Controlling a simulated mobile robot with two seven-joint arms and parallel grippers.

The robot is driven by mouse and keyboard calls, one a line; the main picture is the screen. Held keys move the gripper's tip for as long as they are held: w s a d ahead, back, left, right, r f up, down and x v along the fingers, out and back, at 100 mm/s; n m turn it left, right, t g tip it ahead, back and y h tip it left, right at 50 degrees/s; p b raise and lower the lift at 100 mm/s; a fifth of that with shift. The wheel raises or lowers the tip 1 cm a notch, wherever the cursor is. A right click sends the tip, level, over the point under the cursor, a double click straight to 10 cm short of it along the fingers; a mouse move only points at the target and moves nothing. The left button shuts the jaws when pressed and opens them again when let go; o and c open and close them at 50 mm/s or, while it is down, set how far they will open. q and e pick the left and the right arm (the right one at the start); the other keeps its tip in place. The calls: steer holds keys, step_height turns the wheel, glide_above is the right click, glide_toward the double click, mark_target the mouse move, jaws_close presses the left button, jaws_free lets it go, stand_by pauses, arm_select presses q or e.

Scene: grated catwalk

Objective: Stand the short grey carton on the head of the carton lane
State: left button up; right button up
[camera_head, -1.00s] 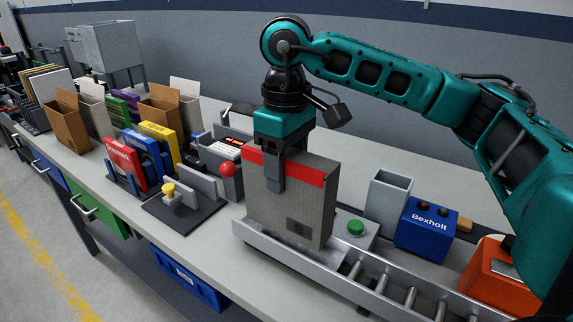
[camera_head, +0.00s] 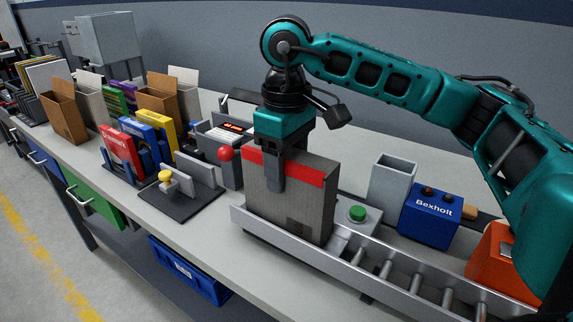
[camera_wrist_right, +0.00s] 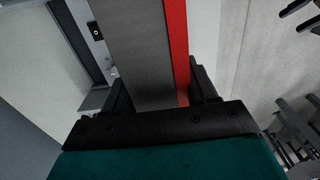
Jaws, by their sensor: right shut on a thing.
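The short grey carton (camera_head: 285,205) has a red band along its top and a dark square low on its face. It is upright at the left end of the roller carton lane (camera_head: 345,272), its lower edge partly behind the lane's near rail. I cannot tell if it bears on the rollers. My right gripper (camera_head: 275,178) is shut on the carton's upper part from above. In the right wrist view the carton (camera_wrist_right: 140,55) runs between the two fingers (camera_wrist_right: 163,98). My left gripper is not in view.
Right of the carton are a green button (camera_head: 357,213), an open grey bin (camera_head: 392,182), a blue Bexholt box (camera_head: 430,217) and an orange unit (camera_head: 490,262). Left are a yellow-knobbed fixture (camera_head: 180,200), a red ball knob (camera_head: 225,153) and several boxes. The lane's rollers to the right are bare.

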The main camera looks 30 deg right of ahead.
steer(key=o, duration=1.4)
steer(key=shift+c, duration=0.2)
steer(key=shift+o, duration=0.4)
steer(key=shift+o, duration=0.4)
steer(key=shift+o, duration=0.8)
steer(key=shift+r+p, duration=2.8)
steer(key=shift+r, duration=1.2)
